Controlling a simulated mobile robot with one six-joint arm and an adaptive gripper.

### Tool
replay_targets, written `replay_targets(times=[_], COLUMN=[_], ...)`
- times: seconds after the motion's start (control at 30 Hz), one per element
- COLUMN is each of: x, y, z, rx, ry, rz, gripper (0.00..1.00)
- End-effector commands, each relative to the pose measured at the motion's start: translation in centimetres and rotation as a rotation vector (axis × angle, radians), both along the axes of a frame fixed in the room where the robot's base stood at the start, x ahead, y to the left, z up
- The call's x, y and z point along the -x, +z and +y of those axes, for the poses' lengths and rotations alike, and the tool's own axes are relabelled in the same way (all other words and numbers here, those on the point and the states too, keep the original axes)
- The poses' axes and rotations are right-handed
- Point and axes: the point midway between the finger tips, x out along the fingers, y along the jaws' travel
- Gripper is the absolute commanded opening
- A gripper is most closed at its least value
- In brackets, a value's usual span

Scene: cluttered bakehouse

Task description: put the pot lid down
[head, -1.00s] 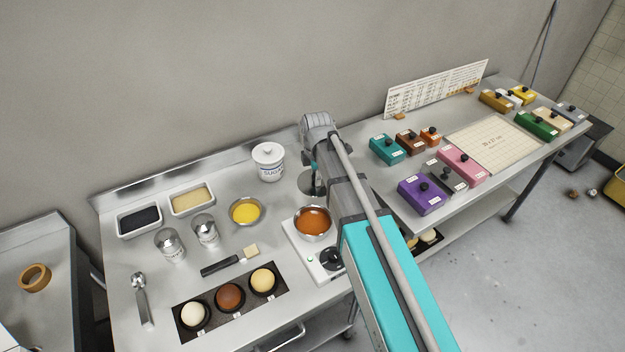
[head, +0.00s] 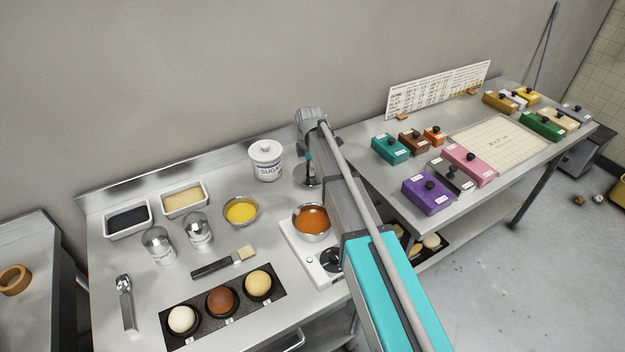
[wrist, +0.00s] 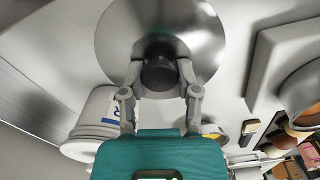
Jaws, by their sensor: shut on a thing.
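The pot lid is a round silver metal disc with a black knob. It fills the top middle of the wrist view (wrist: 118,32), and part of it shows behind my arm in the head view (head: 303,182). My gripper (wrist: 160,71) is shut on the black knob from both sides. The lid is low over the steel table, behind the pan; I cannot tell whether it touches the tabletop. The pan (head: 312,222), with orange-brown contents, sits uncovered on a white hot plate (head: 300,252).
A white sugar canister (head: 266,161) stands close left of the lid. A bowl of yellow liquid (head: 240,212) is farther left, with shakers (head: 158,246) and a brush (head: 222,264). A second table with coloured boxes (head: 428,194) is at the right.

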Motion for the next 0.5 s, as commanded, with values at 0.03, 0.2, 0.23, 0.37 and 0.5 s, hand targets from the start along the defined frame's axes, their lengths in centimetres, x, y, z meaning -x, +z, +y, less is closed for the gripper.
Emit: replay_targets(times=[0.03, 0.2, 0.23, 0.37, 0.5], x=[-0.14, -0.13, -0.13, -0.13, -0.35], y=[-0.2, -0.13, -0.13, -0.14, -0.49], z=[0.04, 0.06, 0.08, 0.1, 0.18], rx=[0.0, 0.0, 0.0, 0.0, 0.0], ry=[0.0, 0.001, 0.001, 0.001, 0.001], rz=[0.0, 0.0, 0.0, 0.0, 0.0], gripper=[0.0, 0.0, 0.0, 0.0, 0.0])
